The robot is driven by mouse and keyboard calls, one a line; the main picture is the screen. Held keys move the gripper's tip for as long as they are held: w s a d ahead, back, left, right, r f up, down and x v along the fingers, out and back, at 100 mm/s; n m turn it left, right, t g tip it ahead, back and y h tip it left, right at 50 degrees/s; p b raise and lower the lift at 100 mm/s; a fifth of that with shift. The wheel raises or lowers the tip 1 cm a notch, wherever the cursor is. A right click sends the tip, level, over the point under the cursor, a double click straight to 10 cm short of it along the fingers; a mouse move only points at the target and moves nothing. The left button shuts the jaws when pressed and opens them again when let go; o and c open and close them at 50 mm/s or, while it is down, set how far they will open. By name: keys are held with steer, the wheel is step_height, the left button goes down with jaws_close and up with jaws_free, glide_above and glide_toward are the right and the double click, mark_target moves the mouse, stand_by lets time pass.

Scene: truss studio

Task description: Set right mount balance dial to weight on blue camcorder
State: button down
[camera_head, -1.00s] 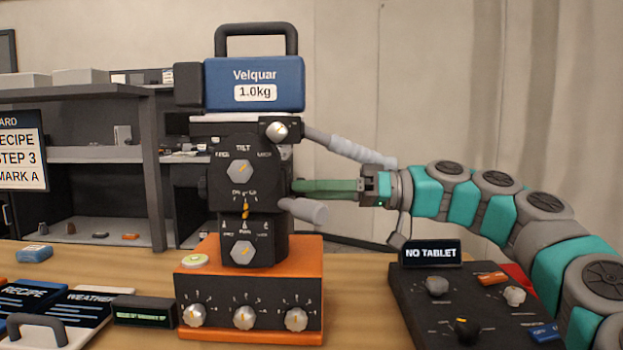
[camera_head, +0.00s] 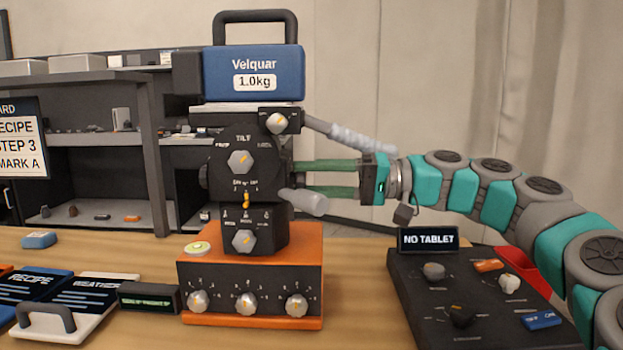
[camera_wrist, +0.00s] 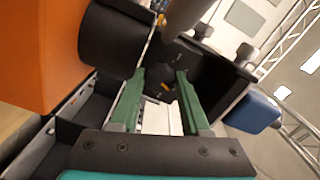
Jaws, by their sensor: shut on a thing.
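The blue camcorder (camera_head: 254,66), marked "Velquar" and "1.0kg", sits on top of the black mount (camera_head: 222,180); it also shows in the wrist view (camera_wrist: 254,111). My gripper (camera_head: 297,178) reaches in from the right, against the mount's right side. Its green fingers lie one above the other, shut on a dark part at that side, taken as the balance dial. In the wrist view the fingertips (camera_wrist: 161,76) meet the dark mount. The dial's face and setting cannot be read. The mount's front carries a tilt dial (camera_head: 240,161) and a lower dial (camera_head: 243,241).
Two grey handles (camera_head: 350,137) (camera_head: 304,201) stick out right, above and below my fingers. The mount stands on an orange box (camera_head: 310,248) with three knobs. Cards lie at left.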

stand_by(0.3)
steer(key=c, duration=0.7)
jaws_free()
steer(key=shift+o, duration=0.2)
steer(key=shift+d, duration=0.1)
steer(key=d, duration=0.7)
steer(key=shift+d+b, duration=0.35)
steer(key=shift+s, duration=0.1)
